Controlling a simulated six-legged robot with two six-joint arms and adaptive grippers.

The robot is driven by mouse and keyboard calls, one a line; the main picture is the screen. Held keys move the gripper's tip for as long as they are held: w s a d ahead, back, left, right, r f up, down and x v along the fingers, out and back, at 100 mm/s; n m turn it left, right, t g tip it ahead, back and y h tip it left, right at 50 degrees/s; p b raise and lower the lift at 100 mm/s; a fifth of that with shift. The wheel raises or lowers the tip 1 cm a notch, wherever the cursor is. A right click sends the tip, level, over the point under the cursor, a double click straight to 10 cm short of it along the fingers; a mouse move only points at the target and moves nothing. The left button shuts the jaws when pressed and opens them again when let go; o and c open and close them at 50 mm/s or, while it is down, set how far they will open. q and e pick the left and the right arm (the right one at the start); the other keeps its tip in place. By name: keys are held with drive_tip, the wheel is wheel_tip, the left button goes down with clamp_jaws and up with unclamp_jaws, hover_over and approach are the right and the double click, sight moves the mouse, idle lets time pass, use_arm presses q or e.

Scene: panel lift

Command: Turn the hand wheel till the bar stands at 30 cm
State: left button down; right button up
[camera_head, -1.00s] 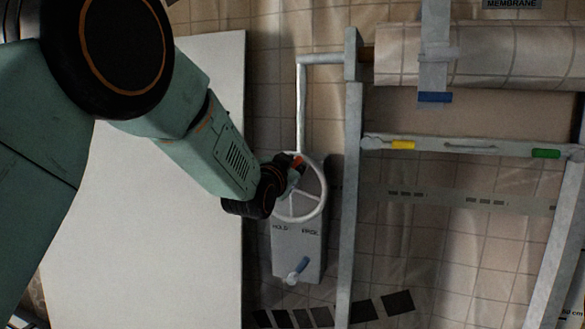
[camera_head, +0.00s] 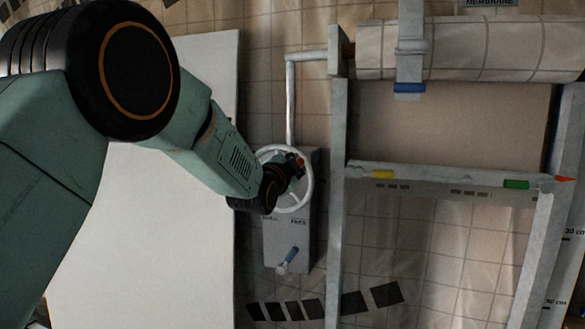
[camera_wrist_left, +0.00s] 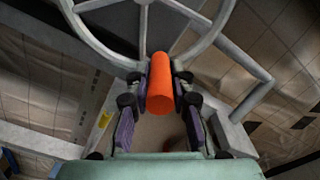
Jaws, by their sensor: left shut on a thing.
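The white hand wheel (camera_head: 310,191) stands on a grey box (camera_head: 287,242) left of the frame. My left gripper (camera_head: 296,166) is at the upper right of the wheel. In the left wrist view, my left gripper (camera_wrist_left: 161,92) is shut on the wheel's orange knob (camera_wrist_left: 160,75), with a finger on each side. The bar (camera_head: 447,174) lies across the frame and carries a yellow and a green mark. A red pointer (camera_head: 565,179) at its right end is above the 30 cm mark (camera_head: 575,232) on the scale. My right gripper is out of view.
A white panel (camera_head: 150,230) stands behind my left arm. A roll (camera_head: 470,50) hangs above the bar with a blue-tipped strap (camera_head: 410,85) before it. Frame posts (camera_head: 337,220) flank the bar.

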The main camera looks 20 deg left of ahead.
sight(309, 186)
use_arm(q)
wheel_tip(309, 186, down, 6)
drive_tip(key=d+m+b, duration=0.2)
drive_tip(key=m+b, duration=0.3)
drive_tip(key=m, duration=0.4)
drive_tip(key=shift+f+m, duration=0.25)
drive_tip(key=shift+m, duration=0.15)
drive_tip(key=shift+s, duration=0.1)
drive_tip(key=c, duration=1.6)
unclamp_jaws()
drive_tip(key=o, duration=0.4)
drive_tip(key=shift+s+d+r, duration=0.1)
drive_tip(key=shift+s+r, duration=0.05)
drive_tip(key=shift+s, duration=0.05)
drive_tip(key=shift+o, duration=0.2)
drive_tip(key=shift+w, duration=0.15)
